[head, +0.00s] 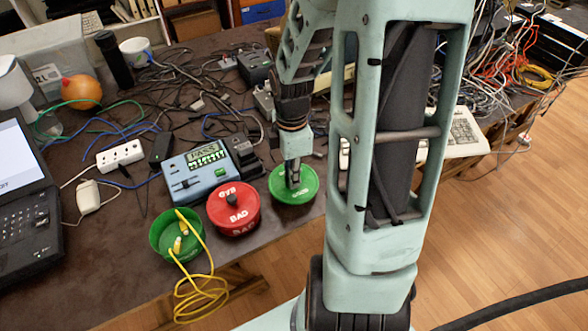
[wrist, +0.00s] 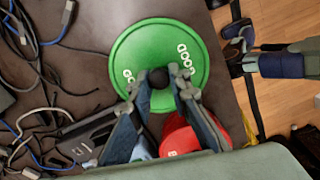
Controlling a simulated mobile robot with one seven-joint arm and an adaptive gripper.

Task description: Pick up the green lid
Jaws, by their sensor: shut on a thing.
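The green lid (head: 305,184) is a round disc with white lettering near the table's front edge, right of the red tub. In the wrist view the green lid (wrist: 144,46) shows the word GOOD and a dark round knob (wrist: 158,77) at its middle. My gripper (head: 293,182) points down at the lid's centre. In the wrist view my gripper (wrist: 158,84) has its two fingers on either side of the knob, shut on it. I cannot tell whether the lid is touching the table.
A red tub marked BAD (head: 234,214) stands close by on the left. An open green tub (head: 165,236) holds a yellow cable (head: 198,290) hanging over the table edge. A blue tester (head: 198,178) and black adapters sit behind. Cables clutter the back.

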